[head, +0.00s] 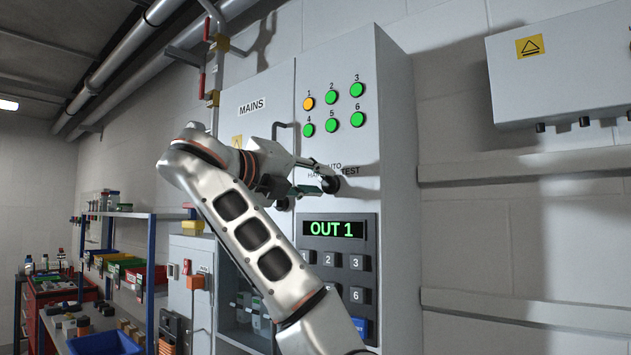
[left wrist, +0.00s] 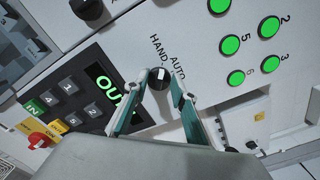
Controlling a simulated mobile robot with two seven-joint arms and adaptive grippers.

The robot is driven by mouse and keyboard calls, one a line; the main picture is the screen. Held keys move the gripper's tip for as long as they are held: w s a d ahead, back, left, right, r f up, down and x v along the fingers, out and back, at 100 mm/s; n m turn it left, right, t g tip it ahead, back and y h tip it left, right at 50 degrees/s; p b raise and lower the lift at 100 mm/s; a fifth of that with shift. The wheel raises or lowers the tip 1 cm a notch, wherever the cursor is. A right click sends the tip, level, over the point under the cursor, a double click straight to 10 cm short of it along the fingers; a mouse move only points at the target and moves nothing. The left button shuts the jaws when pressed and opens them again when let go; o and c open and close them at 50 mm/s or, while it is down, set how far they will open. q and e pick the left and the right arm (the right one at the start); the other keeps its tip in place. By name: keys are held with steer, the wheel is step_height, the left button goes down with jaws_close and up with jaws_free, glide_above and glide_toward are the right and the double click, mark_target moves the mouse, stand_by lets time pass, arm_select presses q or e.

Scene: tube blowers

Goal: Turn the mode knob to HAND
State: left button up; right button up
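The mode knob (left wrist: 158,79) is a dark round knob with a pale mark, on the light grey cabinet front. HAND and AUTO labels show beside it in the left wrist view. I cannot tell exactly which label the mark points at. My left gripper (left wrist: 158,77) has its two teal fingers spread, one on each side of the knob. Whether they touch it is unclear. In the head view, the left gripper (head: 325,178) reaches the knob from the left and partly covers the HAND and AUTO labels; TEST shows to the right. My right gripper is not in view.
Several lit buttons (head: 331,97), green except for an amber one, sit above the knob. A keypad panel (head: 369,230) reading OUT 1 sits below it. A dark cabinet knob (left wrist: 88,9) is nearby. A grey box (head: 570,70) hangs on the right wall.

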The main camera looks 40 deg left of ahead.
arm_select(q)
step_height(320, 180, up, 10)
steer(key=shift+r, duration=0.1)
stand_by(0.4)
